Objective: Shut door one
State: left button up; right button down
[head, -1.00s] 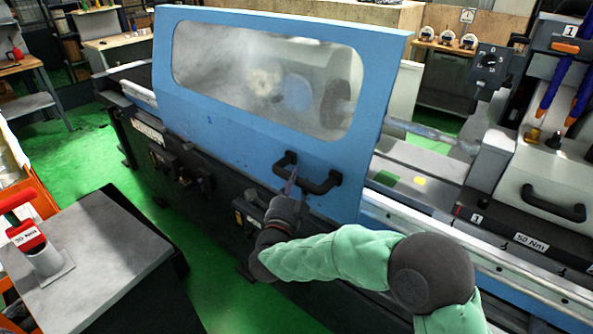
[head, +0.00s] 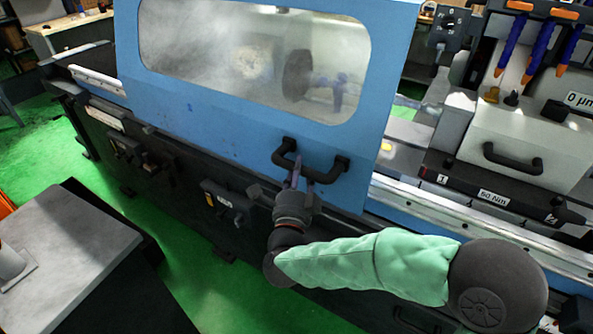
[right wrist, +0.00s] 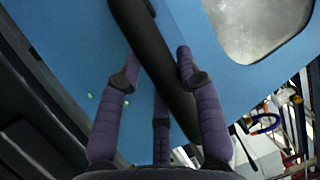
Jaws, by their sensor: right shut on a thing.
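The blue sliding door (head: 235,125) with a large window stands on the front of the grinder in the head view. Its black bar handle (head: 325,176) is near the door's lower right corner. My right gripper (head: 293,175) is shut on this handle, toward its left end. In the right wrist view the purple fingers (right wrist: 158,85) lie on both sides of the black handle bar (right wrist: 148,42), with the blue door panel (right wrist: 90,55) behind. A gap lies between the door's right edge and the grey housing (head: 525,140). My left gripper is not in view.
The grey housing with its own black handle (head: 512,160) stands to the right. A rail (head: 470,215) runs along the machine front below the door. A grey-topped cabinet (head: 65,255) stands at lower left. Green floor lies free between it and the machine.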

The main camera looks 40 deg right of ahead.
jog(key=shift+s+f, duration=0.1)
jog(key=shift+f, duration=0.05)
jog(key=c, duration=1.2)
grip_release()
jog(key=shift+d, duration=0.1)
jog(key=shift+c, duration=0.2)
jog(key=o, duration=0.4)
jog(key=shift+s, duration=0.1)
jog(key=shift+o, duration=0.2)
jog(key=shift+s, duration=0.1)
jog(key=v, duration=1.1)
jog(key=shift+s+a, duration=0.2)
jog(key=shift+a, duration=0.2)
